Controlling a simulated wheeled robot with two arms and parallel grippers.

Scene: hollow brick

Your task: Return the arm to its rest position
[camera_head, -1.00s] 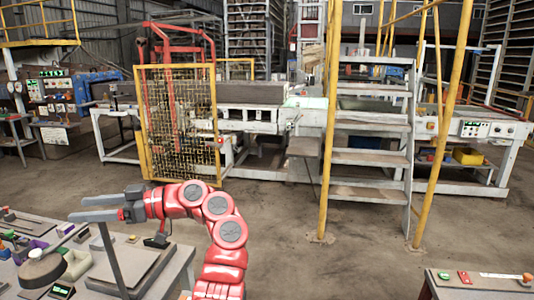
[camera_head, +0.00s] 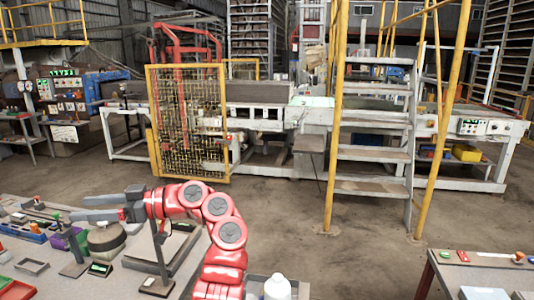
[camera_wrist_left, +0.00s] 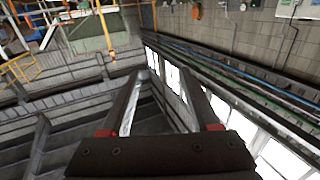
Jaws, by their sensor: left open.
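My left arm is red and comes up from the bottom of the head view, bent over toward the left. Its left gripper (camera_head: 90,208) points left above the workbench (camera_head: 118,281), open and empty. In the left wrist view the two dark fingers (camera_wrist_left: 164,95) stand apart with nothing between them; behind them are the hall's wall, windows and railings. My right gripper is in neither view.
A second table (camera_head: 450,272) is at lower right. Yellow-framed mesh (camera_head: 188,122) and metal stairs (camera_head: 372,150) stand beyond open floor.

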